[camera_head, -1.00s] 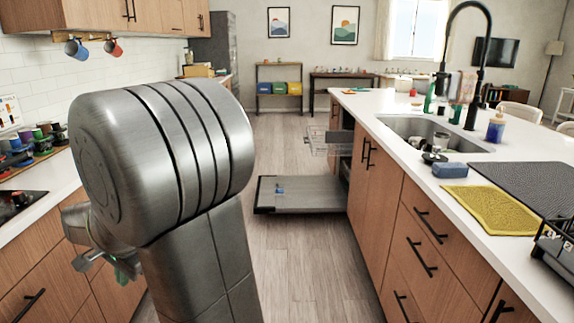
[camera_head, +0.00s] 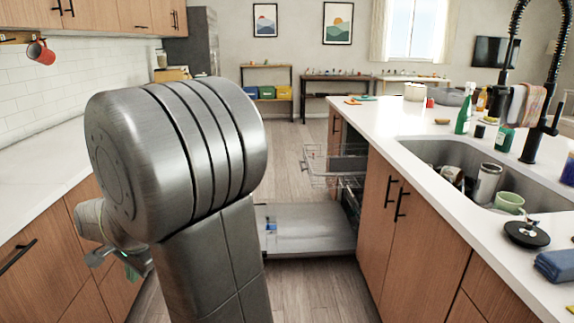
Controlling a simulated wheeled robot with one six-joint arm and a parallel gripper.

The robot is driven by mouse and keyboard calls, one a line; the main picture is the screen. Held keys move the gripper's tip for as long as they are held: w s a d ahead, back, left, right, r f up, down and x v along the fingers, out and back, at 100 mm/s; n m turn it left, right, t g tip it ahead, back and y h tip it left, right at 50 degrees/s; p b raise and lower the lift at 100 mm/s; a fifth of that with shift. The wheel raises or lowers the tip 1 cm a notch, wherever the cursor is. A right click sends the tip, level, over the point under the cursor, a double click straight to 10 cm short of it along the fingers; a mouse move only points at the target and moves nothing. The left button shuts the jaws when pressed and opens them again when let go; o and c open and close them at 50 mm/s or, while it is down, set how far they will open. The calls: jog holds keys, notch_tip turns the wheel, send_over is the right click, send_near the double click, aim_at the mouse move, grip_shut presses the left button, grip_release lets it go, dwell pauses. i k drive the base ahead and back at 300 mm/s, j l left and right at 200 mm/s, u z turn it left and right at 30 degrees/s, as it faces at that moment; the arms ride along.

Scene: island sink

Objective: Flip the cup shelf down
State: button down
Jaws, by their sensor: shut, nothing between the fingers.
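The open dishwasher stands in the island ahead, with its door (camera_head: 310,238) folded down flat. Its wire upper rack (camera_head: 335,165) is pulled out above the door. The cup shelf cannot be made out apart from the rack's wires at this distance. My gripper (camera_head: 117,263) shows at the lower left, partly hidden behind my arm. It is shut and empty, well apart from the dishwasher and nearer to me. My arm hides the left part of the door.
The island counter with a sink (camera_head: 450,153) holding cups runs along the right. Cabinets (camera_head: 40,255) line the left. A small blue item (camera_head: 271,227) is on the door. The floor (camera_head: 300,150) beyond the door is clear.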

aim_at(353, 163)
jog(key=i+z, duration=0.2)
jog(key=i, duration=0.3)
jog(key=i+j+z, duration=0.2)
jog(key=i, duration=0.3)
jog(key=i+j+z, duration=0.2)
jog(key=i, duration=0.25)
jog(key=i+z, duration=0.3)
jog(key=z, duration=0.2)
jog(key=i+j+z, duration=0.15)
jog(key=i+z, duration=0.15)
jog(key=z, duration=0.2)
jog(key=i+j+z, duration=0.25)
jog(key=z, duration=0.25)
jog(key=i, duration=0.55)
